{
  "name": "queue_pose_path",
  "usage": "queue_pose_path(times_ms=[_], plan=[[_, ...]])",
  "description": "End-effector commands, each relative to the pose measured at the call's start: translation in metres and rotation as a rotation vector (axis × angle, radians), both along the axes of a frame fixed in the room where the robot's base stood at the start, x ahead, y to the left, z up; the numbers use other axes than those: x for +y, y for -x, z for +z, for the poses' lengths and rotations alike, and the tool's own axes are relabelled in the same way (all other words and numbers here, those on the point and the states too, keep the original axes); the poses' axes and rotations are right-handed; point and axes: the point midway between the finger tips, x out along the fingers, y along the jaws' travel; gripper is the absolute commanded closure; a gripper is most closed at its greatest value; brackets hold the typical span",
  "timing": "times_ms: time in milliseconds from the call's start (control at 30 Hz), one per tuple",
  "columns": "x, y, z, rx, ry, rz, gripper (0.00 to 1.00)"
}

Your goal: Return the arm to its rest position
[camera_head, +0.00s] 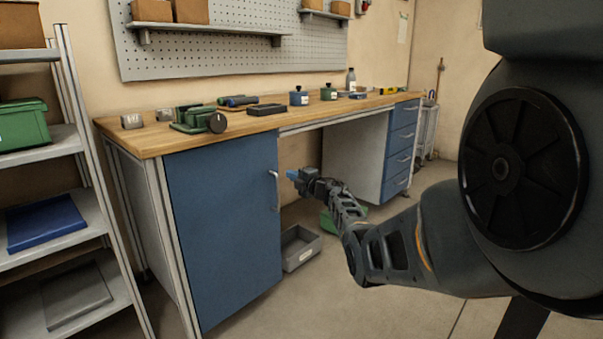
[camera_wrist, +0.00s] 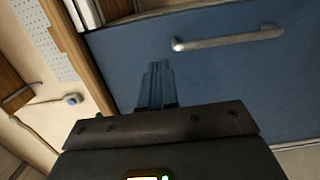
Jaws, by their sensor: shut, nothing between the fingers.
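My arm reaches out from the right in the head view toward the workbench. My gripper (camera_head: 293,175) has blue fingers and is near the right edge of the blue cabinet door (camera_head: 221,218), close to its handle (camera_head: 275,190). In the wrist view my gripper (camera_wrist: 158,66) shows its fingers together with nothing between them. The door (camera_wrist: 220,80) fills much of that view, with the metal handle (camera_wrist: 228,39) beyond the fingertips and to the right. The fingers appear apart from the handle. The door looks closed.
The wooden benchtop (camera_head: 160,138) carries several items, including a green device with a black reel (camera_head: 216,122). A grey bin (camera_head: 301,248) stands on the floor beneath the bench, with a green bin (camera_head: 330,222) behind my arm. A shelf rack (camera_head: 75,145) stands at left. Floor in front is clear.

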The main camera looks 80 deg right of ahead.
Motion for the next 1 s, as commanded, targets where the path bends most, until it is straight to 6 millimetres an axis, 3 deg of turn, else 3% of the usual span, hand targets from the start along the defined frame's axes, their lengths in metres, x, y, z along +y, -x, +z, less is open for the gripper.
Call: queue_pose_path(times_ms=[300,667,767,833,1000], plan=[[0.021,0.030,0.001,0.001,-0.001,0.000,1.00],[0.027,0.028,-0.003,-0.005,-0.004,0.005,1.00],[0.047,0.010,-0.015,-0.034,-0.022,0.025,1.00],[0.072,-0.012,-0.027,-0.071,-0.044,0.049,1.00],[0.166,-0.071,-0.064,-0.195,-0.135,0.120,1.00]])
